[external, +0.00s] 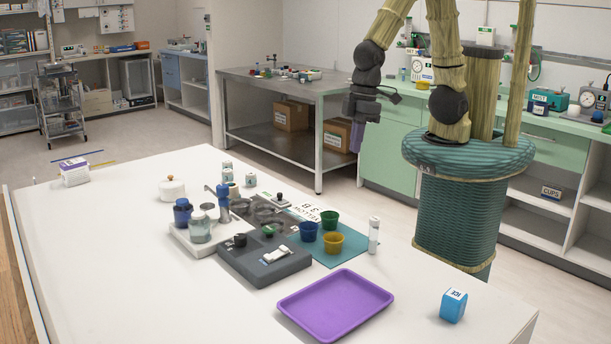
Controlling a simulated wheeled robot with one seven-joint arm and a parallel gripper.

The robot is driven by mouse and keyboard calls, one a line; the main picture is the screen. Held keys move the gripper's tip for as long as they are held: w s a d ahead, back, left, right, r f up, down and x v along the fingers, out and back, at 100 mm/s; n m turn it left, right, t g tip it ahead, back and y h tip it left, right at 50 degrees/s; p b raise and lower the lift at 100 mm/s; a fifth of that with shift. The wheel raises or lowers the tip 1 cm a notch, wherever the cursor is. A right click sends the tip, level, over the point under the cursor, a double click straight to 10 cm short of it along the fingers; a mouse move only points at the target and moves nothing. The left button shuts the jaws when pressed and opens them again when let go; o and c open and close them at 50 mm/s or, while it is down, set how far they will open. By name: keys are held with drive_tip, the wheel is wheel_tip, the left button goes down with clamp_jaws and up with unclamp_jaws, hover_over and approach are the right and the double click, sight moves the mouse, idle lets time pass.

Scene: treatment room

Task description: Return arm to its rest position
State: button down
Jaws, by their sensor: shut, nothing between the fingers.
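My arm comes down from the top of the external view on the right. My gripper (357,136) hangs pointing down beyond the far edge of the white table, in front of the green cabinets. Its dark body ends in narrow purplish fingers, which are shut with nothing held. It is clear of the items on the table. The nearest of these are a white capped vial (374,236), a green cup (329,220), a blue cup (309,231) and a yellow cup (333,243).
The white table (120,270) holds a purple tray (335,304), a blue ICE box (453,305), a dark grey device (265,258) and several jars. A metal bench (300,89) stands behind, left of my gripper. Green cabinets (390,150) stand close behind it. The table's left part is mostly bare.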

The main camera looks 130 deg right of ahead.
drive_tip(key=s+a+n, duration=0.3)
drive_tip(key=s+a, duration=0.1)
drive_tip(key=a, duration=0.1)
drive_tip(key=shift+r+n+t, duration=0.3)
drive_tip(key=shift+n+t, duration=0.1)
